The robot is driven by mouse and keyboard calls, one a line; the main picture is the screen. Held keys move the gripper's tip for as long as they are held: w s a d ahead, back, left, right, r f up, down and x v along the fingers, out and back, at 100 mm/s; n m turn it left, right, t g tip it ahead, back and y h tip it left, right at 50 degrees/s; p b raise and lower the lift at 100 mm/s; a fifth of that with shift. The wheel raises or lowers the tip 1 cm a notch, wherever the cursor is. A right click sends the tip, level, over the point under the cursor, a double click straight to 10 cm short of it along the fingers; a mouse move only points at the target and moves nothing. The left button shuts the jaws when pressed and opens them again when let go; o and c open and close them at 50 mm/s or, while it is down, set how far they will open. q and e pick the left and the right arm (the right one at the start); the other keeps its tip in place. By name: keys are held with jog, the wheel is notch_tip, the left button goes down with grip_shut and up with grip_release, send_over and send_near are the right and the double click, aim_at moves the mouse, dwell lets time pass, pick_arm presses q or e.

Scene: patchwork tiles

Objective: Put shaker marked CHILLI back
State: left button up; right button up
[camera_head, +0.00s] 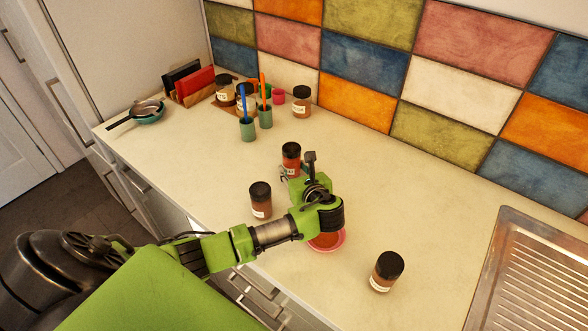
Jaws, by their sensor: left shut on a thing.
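My left gripper (288,173) reaches over the counter and is shut on a black-lidded shaker (291,151) with red-brown contents. The shaker is upright, its lower part partly hidden by the gripper; I cannot read its label. I cannot tell whether its base touches the counter. Another red-brown shaker (260,202) stands just left of my wrist, and one (385,275) stands at the front right. More shakers stand at the back, one at the right (301,103) and one at the left (224,93). No label is clearly readable as CHILLI. My right gripper is out of view.
A pink-rimmed dish (341,242) with red contents sits partly under my wrist. Green cups (248,131) with a blue and an orange stick stand in front of the back shakers. The counter's right middle is clear.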

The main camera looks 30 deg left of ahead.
pick_arm(q)
jog(key=o, duration=1.2)
jog(key=shift+f, duration=0.15)
jog(key=shift+o, duration=0.2)
jog(key=shift+s+d+r, duration=0.1)
jog(key=shift+d+r, duration=0.05)
jog(key=shift+r, duration=0.05)
jog(key=b+v, duration=0.1)
jog(key=v, duration=1)
jog(key=shift+s+d+r, duration=0.2)
jog(key=shift+d, duration=0.05)
